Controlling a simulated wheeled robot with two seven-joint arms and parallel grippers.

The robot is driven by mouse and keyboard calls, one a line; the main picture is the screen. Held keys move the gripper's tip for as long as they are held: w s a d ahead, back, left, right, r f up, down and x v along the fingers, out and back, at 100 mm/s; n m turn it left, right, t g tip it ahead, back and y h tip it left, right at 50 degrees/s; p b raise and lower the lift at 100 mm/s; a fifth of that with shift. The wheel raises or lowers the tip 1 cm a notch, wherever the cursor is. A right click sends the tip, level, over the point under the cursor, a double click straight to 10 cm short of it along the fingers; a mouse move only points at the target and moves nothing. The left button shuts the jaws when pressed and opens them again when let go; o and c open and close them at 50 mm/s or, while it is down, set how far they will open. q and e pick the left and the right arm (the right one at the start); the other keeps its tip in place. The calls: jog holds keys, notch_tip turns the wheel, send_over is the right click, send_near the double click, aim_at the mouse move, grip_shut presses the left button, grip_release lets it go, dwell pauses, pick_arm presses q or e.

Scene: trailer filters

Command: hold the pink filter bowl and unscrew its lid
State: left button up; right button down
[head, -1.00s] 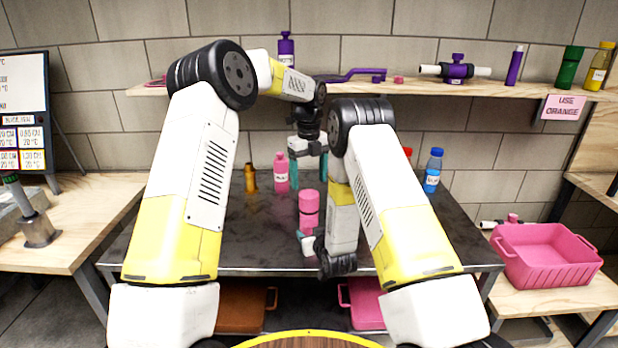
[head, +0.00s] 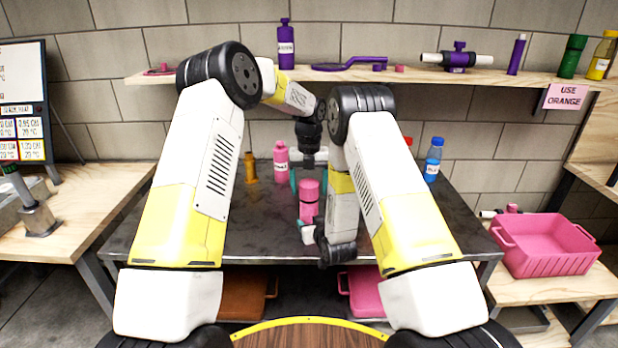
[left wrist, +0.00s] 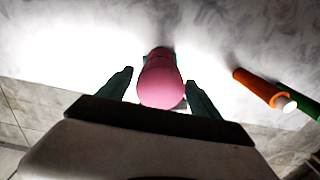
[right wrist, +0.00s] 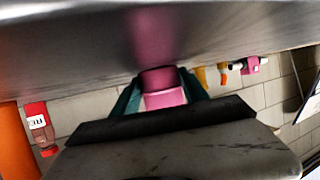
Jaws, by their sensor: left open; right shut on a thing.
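The pink filter bowl (head: 309,210) stands upright over the dark table, with its pink lid (head: 309,186) on top. In the right wrist view, the bowl (right wrist: 165,99) sits between the teal fingers. My left gripper (head: 308,181) points down from above, open, its teal fingers on either side of the lid. In the left wrist view, the rounded pink top (left wrist: 160,84) lies between the spread fingers, with a gap at the left finger.
On the dark table (head: 262,235), a pink bottle (head: 281,162) and an orange item (head: 250,168) stand behind left, a blue bottle (head: 433,160) behind right. A wooden shelf (head: 420,75) holds purple parts. A pink crate (head: 545,255) stands on the right bench.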

pick_arm(q)
jog(key=shift+f, duration=0.3)
